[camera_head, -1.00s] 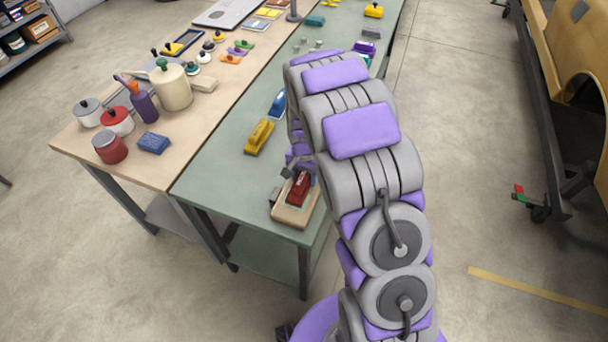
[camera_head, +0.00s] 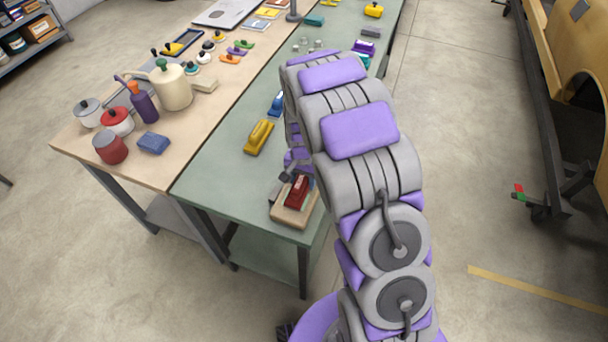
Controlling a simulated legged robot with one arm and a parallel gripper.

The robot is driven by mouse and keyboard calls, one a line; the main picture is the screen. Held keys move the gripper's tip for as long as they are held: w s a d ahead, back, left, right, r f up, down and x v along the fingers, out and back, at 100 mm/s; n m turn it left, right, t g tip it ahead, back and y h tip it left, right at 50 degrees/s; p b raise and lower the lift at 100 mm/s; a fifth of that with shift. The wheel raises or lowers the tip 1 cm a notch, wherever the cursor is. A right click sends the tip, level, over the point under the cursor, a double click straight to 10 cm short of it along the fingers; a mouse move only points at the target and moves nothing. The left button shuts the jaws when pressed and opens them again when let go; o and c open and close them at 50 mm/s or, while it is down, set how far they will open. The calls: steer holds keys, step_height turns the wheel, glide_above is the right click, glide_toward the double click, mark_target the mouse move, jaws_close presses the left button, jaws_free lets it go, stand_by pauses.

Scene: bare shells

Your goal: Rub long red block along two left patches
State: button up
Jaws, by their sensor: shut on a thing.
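The long red block (camera_head: 297,191) is at the near end of the green table, over a light wooden board (camera_head: 283,217). A dark grey patch (camera_head: 276,189) shows on the board to the left of the block. My gripper (camera_head: 289,177) is at the block's far end, shut on it. My arm hides much of the gripper and the board's right part, so I cannot make out the other patches or whether the block touches the board.
A yellow block-like tool (camera_head: 259,137) and a blue one (camera_head: 276,103) lie farther up the green table (camera_head: 222,175). A wooden table (camera_head: 84,146) on the left holds pots, a bottle and a blue sponge (camera_head: 154,143). The green top left of the board is clear.

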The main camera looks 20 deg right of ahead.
steer(key=shift+w+d+p, duration=0.1)
steer(key=shift+w+p, duration=0.25)
steer(key=shift+w, duration=0.1)
steer(key=shift+w+d, duration=0.65)
steer(key=shift+w, duration=0.05)
steer(key=shift+s+a+p, duration=0.4)
steer(key=shift+s+a, duration=0.15)
steer(key=shift+s, duration=0.05)
steer(key=shift+s+a+f, duration=0.1)
steer(key=shift+s+a, duration=0.25)
steer(key=shift+s, duration=0.35)
steer(key=shift+w+d+p, duration=0.2)
steer(key=shift+w+p, duration=0.1)
steer(key=shift+w, duration=0.25)
steer(key=shift+w+d+p, duration=0.3)
steer(key=shift+w+d, duration=0.4)
steer(key=shift+w, duration=0.1)
steer(key=shift+s+a, duration=0.5)
steer(key=shift+s, duration=0.15)
steer(key=shift+s+a, duration=0.45)
steer(key=shift+s, duration=0.2)
steer(key=shift+w+d+p, duration=0.35)
steer(key=shift+w+p, duration=0.05)
steer(key=shift+w, duration=0.25)
steer(key=shift+w+d, duration=0.5)
steer(key=shift+s+a, duration=0.1)
steer(key=shift+s+a, duration=0.1)
steer(key=shift+s, duration=0.1)
